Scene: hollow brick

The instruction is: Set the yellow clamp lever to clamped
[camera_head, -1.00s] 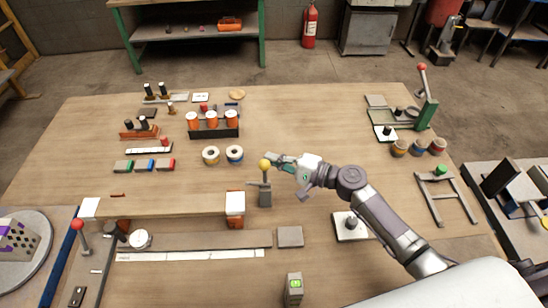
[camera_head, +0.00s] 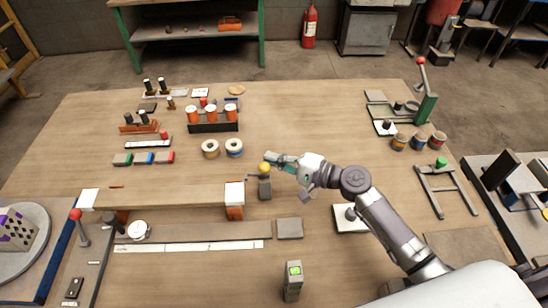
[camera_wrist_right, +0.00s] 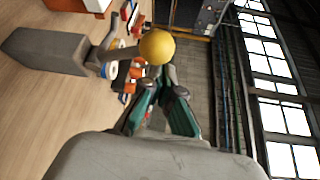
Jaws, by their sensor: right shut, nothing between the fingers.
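The yellow clamp lever has a ball knob (camera_head: 264,168) on a short shaft above a grey block (camera_head: 265,189) near the table's middle. The knob sits low, close over the block's top in the head view. In the right wrist view the yellow knob (camera_wrist_right: 157,47) and shaft stick out from the grey block (camera_wrist_right: 48,50). My right gripper (camera_head: 272,157) is shut and empty, its fingertips right by the knob. The fingers (camera_wrist_right: 167,75) end at the knob's edge in the wrist view; I cannot tell whether they touch. My left gripper is not in view.
A long wooden beam (camera_head: 165,196) with an orange-and-white end block (camera_head: 234,200) lies just left of the lever. Two tape rolls (camera_head: 234,148) and a rack of orange-topped pieces (camera_head: 213,126) stand behind. A grey plate (camera_head: 289,228) lies in front.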

